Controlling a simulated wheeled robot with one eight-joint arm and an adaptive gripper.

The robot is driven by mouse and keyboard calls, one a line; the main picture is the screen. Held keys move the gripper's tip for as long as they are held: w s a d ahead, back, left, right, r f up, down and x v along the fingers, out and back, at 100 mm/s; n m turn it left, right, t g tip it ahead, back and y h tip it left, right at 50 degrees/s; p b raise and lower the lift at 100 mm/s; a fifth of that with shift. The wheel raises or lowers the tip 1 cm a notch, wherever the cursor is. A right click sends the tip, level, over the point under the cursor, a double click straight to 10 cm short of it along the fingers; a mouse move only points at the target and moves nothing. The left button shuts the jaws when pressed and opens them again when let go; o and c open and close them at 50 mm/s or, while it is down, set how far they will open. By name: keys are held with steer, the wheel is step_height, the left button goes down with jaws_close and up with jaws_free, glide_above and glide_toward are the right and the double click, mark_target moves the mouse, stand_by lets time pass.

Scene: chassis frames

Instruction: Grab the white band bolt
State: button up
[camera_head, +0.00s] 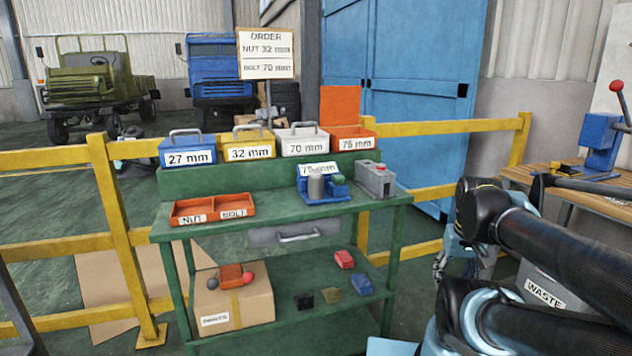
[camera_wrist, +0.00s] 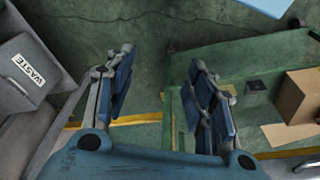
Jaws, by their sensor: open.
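I cannot make out a white band bolt in either view. A white-grey box marked 70 mm (camera_head: 305,149) stands on the top shelf of the green workstation (camera_head: 265,230); its lid hides what is inside. A sign (camera_head: 266,55) reads nut 32 mm and bolt 70 mm. An orange tray (camera_head: 212,209) marked NUT and BOLT lies on the worktop and looks empty. My gripper (camera_wrist: 160,62) is open and empty in the wrist view, pointing down over the green floor, right of the workstation and apart from it.
A blue fixture (camera_head: 323,189) and grey device (camera_head: 376,181) occupy the worktop. A waste bin (camera_head: 541,295) stands at right. A yellow rail (camera_head: 430,127) runs behind.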

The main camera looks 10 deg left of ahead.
steer(key=w+a+r+n+g+y, duration=0.1)
steer(key=w+a+r+n, duration=0.5)
steer(key=r, duration=0.4)
steer(key=w+a+r+n+g+y, duration=0.1)
steer(key=w+a+r+n, duration=0.45)
steer(key=w+r, duration=0.45)
steer(key=w+a+r+n+g+y, duration=0.1)
steer(key=w+a+r+n, duration=0.35)
steer(key=a, duration=0.25)
steer(key=w+a+r+n+g, duration=0.1)
steer(key=w+a+r+n, duration=0.2)
steer(key=a+r, duration=0.4)
steer(key=w+a+r+n+y, duration=0.1)
steer(key=w+a+r+n, duration=0.25)
steer(key=a, duration=0.45)
steer(key=n, duration=0.1)
glide_above(317, 169)
steer(key=d, duration=0.3)
step_height(317, 169, down, 11)
steer(key=shift+g, duration=0.3)
steer(key=shift+w+a+x, duration=0.1)
steer(key=shift+w+x, duration=0.1)
steer(key=shift+x, duration=0.65)
steer(key=shift+w+a+x, duration=0.1)
steer(key=shift+w+x, duration=0.05)
steer(key=shift+x, duration=0.75)
steer(key=shift+w+a+x, duration=0.1)
steer(key=shift+w+x, duration=0.1)
steer(key=shift+x, duration=0.65)
jaws_close()
